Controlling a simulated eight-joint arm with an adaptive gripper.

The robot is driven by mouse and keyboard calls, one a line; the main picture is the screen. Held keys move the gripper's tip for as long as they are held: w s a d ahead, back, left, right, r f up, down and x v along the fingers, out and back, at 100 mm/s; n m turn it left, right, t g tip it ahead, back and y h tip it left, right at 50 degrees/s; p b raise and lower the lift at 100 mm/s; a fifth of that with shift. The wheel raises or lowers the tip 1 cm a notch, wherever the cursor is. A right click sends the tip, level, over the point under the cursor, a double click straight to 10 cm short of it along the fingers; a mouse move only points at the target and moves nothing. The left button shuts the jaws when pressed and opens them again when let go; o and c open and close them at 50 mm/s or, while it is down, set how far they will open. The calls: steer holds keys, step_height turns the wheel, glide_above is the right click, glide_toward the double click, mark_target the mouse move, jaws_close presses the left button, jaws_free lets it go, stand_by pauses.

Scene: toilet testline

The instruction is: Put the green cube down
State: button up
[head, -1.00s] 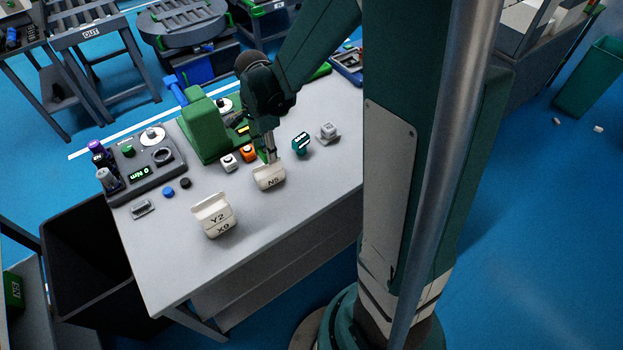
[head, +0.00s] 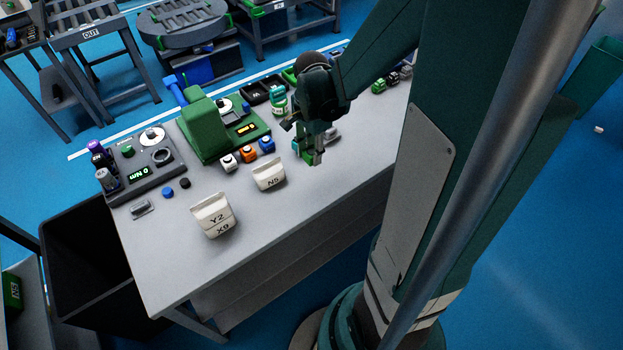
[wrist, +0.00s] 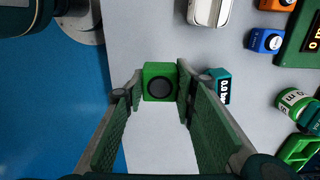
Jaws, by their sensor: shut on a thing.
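The green cube (wrist: 160,82), with a dark round spot on its face, is between my gripper's fingertips (wrist: 161,84) in the wrist view. My gripper (head: 315,158) is shut on it over the right part of the grey table, near its front edge. In the head view the fingers hide most of the cube (head: 308,157). I cannot tell whether its underside touches the table.
A teal gauge block (wrist: 224,86) is close beside the gripper. White, orange and blue (head: 267,144) small blocks stand behind. The table's front is clear.

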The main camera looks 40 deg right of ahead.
steer(key=b, duration=0.1)
glide_above(311, 179)
steer(key=shift+f, duration=2.9)
steer(key=shift+d+f+b, duration=0.1)
steer(key=shift+f+b, duration=0.5)
steer(key=shift+f, duration=1.5)
steer(key=shift+f, duration=0.15)
steer(key=o, duration=0.9)
